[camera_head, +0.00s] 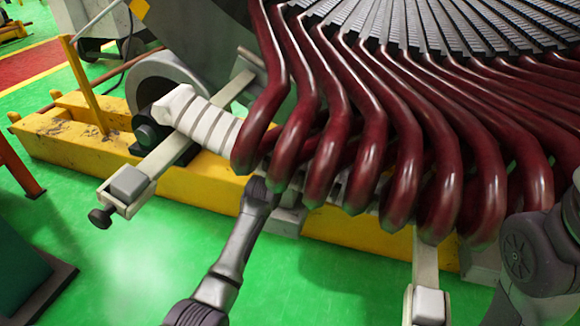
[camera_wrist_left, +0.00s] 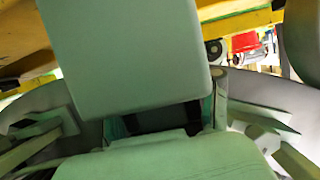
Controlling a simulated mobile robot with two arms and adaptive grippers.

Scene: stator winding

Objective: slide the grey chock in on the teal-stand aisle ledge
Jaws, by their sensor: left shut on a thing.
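A large pale grey block (camera_wrist_left: 120,60), which I take to be the grey chock, fills the upper middle of the left wrist view, very close to the camera. My left arm (camera_head: 238,245) comes in from below in the head view, and its far end meets the dark red coils. My left gripper is shut on the chock, but its fingertips are not clear. A pale ledge bar (camera_head: 158,160) juts from the yellow frame on the side of the teal stand (camera_head: 18,270). A grey pad (camera_head: 130,182) is at its outer end. Part of my right arm (camera_head: 530,250) shows; its gripper does not.
Thick dark red coils (camera_head: 370,150) overhang the work area and hide what is behind them. A second pale bar end (camera_head: 428,300) stands at the lower right.

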